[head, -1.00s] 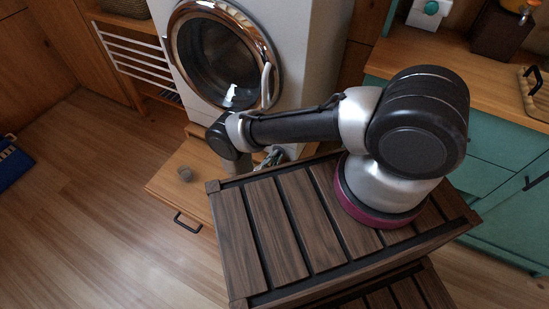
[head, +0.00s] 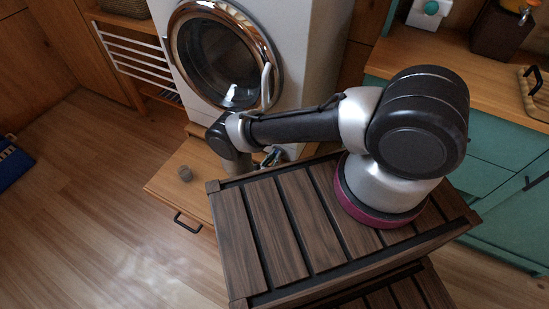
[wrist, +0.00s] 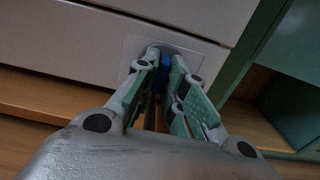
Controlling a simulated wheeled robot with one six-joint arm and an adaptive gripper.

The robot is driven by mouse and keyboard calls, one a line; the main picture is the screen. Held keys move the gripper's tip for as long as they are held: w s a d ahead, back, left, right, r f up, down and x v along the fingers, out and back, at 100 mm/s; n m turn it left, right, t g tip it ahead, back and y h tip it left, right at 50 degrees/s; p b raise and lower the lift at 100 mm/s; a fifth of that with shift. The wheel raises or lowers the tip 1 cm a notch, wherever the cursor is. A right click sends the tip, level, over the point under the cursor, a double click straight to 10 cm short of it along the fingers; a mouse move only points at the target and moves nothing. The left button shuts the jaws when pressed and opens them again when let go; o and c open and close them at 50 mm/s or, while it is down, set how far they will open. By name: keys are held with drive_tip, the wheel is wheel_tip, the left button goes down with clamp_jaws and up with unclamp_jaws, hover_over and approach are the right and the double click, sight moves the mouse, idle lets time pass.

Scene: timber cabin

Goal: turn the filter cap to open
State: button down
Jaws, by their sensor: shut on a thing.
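The washing machine (head: 315,60) stands at the top middle of the head view, its round door closed. In the wrist view a blue filter cap (wrist: 166,59) shows low on the machine's white front (wrist: 85,35), in a square panel. My gripper (wrist: 163,66) is shut on the cap, its green-padded fingers on either side of it. The fingers hide much of the cap, so its turn angle cannot be read. In the head view my gripper (head: 270,156) is mostly hidden behind my arm, low at the machine's front.
The machine stands on a wooden base with a drawer handle (head: 187,222). A white rack (head: 135,58) is at the left, a teal cabinet (head: 490,150) at the right.

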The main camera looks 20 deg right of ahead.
idle(0.3)
drive_tip(key=c, duration=1.5)
unclamp_jaws()
wheel_tip(320, 180, up, 10)
drive_tip(key=shift+f, duration=0.1)
